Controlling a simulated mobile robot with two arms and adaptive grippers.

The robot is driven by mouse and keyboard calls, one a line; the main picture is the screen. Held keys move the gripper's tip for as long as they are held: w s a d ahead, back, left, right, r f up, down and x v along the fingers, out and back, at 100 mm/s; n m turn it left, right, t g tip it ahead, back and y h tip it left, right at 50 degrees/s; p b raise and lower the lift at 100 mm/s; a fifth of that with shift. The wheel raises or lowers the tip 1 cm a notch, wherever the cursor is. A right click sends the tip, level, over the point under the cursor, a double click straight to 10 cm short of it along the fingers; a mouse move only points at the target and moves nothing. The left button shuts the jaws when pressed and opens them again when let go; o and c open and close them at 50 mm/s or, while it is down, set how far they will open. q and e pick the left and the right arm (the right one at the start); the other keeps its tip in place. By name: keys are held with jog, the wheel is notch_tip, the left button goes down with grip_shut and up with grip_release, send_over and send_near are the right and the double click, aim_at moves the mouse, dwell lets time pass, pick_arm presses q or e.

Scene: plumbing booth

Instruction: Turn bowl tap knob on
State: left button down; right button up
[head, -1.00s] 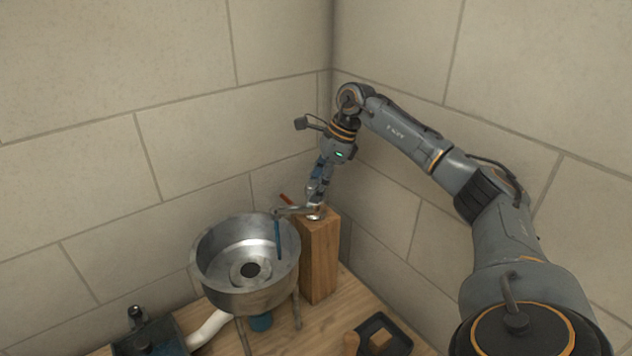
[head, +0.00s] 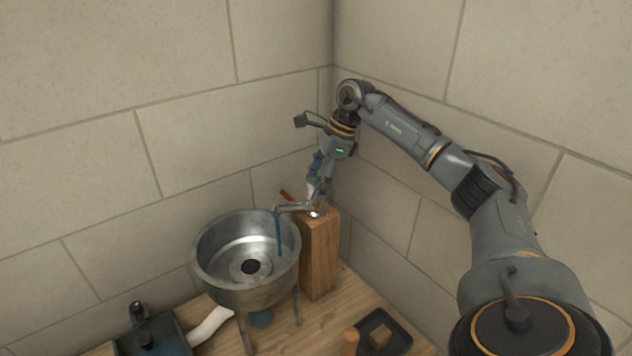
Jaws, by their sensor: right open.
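A steel bowl (head: 222,268) stands on legs on the wooden table. A metal tap (head: 292,207) sits on top of a wooden block (head: 320,255) at its right, its spout reaching over the bowl. A thin blue strip (head: 279,235) hangs down from the spout end into the bowl; I cannot tell if it is water. A small orange-red lever-like piece (head: 286,196) shows behind the tap. My right gripper (head: 318,198) is open, pointing down at the tap base, and hides the knob area; contact is unclear. My left gripper is out of view.
Tiled walls meet in a corner close behind the block. A black tray (head: 398,341) with a wooden piece lies at the front right. A white pipe (head: 208,327) and a dark device (head: 150,335) are at the front left. Bare table (head: 322,318) shows between.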

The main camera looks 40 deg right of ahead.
jog(key=shift+d+r, duration=0.1)
jog(key=shift+r, duration=0.1)
jog(key=v, duration=1.1)
jog(key=shift+r, duration=0.25)
jog(key=shift+s, duration=0.15)
